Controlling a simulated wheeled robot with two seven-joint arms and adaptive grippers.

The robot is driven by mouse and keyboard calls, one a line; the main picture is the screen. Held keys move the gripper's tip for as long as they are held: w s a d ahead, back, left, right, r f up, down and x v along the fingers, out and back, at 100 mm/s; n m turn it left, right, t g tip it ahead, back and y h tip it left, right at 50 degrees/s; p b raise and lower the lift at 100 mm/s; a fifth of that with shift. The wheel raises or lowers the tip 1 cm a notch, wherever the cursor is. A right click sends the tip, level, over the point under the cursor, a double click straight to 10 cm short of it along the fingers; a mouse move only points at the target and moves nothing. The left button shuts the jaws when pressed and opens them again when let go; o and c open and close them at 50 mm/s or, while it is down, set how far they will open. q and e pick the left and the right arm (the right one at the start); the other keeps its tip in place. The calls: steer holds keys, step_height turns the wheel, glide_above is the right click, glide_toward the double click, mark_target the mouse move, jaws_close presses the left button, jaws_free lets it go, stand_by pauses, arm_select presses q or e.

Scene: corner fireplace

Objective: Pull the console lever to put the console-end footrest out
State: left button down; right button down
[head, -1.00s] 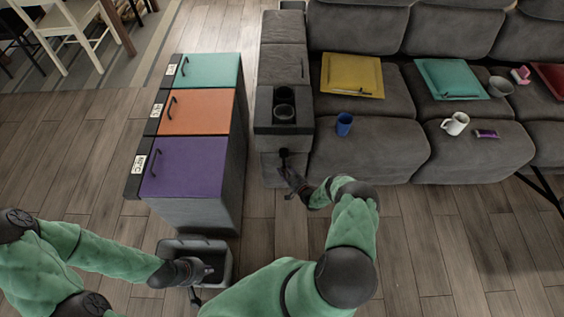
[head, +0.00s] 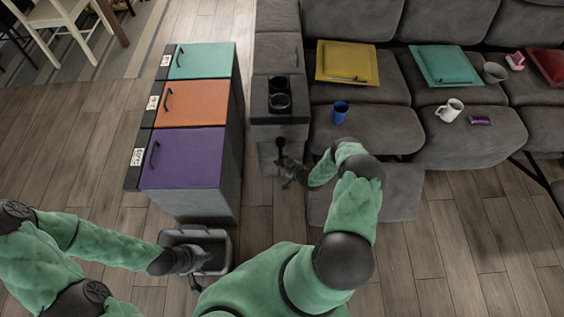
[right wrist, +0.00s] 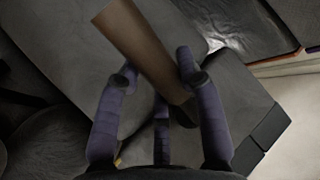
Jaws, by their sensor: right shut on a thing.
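The console (head: 282,128) with two cup holders stands at the left end of the grey sofa. Its dark lever (head: 280,146) sticks out of its front face. My right gripper (head: 288,166) is at the lever; in the right wrist view its fingers (right wrist: 160,88) close around a brownish bar (right wrist: 138,38), the lever. The console-end footrest (head: 390,198) is swung out in front of the seat beside the console, partly hidden by my right arm. My left gripper (head: 194,264) is over a grey bin (head: 226,250); whether its fingers are open is unclear.
A cabinet with teal, orange and purple lids (head: 184,158) stands left of the console, with a narrow floor gap between. A blue cup (head: 340,112), white mug (head: 450,110), purple packet (head: 481,121) and cushions rest on the sofa. Floor at the right front is clear.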

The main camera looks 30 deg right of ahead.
steer(key=c, duration=0.8)
jaws_free()
steer(key=shift+o, duration=0.2)
steer(key=shift+a, duration=0.1)
steer(key=shift+s+a+f, duration=0.1)
steer(key=shift+s, duration=0.4)
steer(key=v, duration=1.1)
steer(key=shift+d+r, duration=0.4)
steer(key=shift+d, duration=0.05)
steer(key=shift+w, duration=0.15)
